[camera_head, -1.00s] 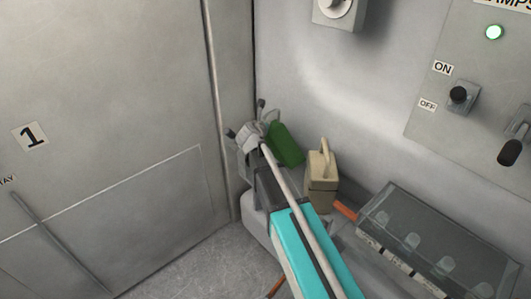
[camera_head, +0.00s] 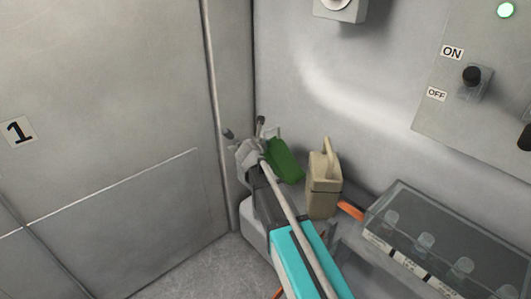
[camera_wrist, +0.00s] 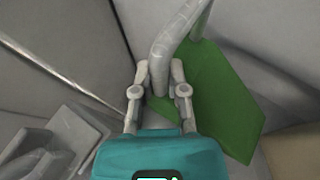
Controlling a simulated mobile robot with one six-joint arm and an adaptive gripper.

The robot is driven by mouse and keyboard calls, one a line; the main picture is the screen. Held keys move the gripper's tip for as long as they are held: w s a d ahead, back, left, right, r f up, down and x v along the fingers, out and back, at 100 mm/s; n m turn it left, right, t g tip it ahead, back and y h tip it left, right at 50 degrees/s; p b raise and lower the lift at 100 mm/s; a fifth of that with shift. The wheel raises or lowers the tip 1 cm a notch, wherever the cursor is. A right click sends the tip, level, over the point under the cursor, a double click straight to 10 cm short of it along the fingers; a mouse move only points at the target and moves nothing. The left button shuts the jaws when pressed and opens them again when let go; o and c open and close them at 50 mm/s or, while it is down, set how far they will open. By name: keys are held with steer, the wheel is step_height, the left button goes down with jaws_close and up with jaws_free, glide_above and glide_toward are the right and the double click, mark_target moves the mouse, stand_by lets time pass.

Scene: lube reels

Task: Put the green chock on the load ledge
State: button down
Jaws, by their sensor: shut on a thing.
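The green chock (camera_head: 285,162) is in the back corner of the head view, just right of my gripper (camera_head: 258,138). In the wrist view the green chock (camera_wrist: 222,95) lies beyond and to the right of the fingers, tilted. A grey bent bar (camera_wrist: 172,45), apparently the chock's handle, runs between the two fingers. My gripper (camera_wrist: 161,72) is shut on this bar. Part of the chock is hidden behind the bar and fingers. I cannot tell which surface is the load ledge, or whether the chock touches anything below.
A beige can (camera_head: 323,185) stands close right of the chock. A clear-covered box (camera_head: 430,245) is at the lower right. A switch panel (camera_head: 470,90) is on the back wall. A large grey panel marked 1 (camera_head: 100,120) stands at the left.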

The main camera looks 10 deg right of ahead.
stand_by(0.3)
steer(key=shift+f+b, duration=2.05)
steer(key=shift+b, duration=0.05)
steer(key=c, duration=0.7)
jaws_free()
steer(key=shift+o, duration=0.2)
steer(key=shift+s, duration=0.1)
steer(key=p+v, duration=0.4)
steer(key=v, duration=0.8)
steer(key=shift+p, duration=0.3)
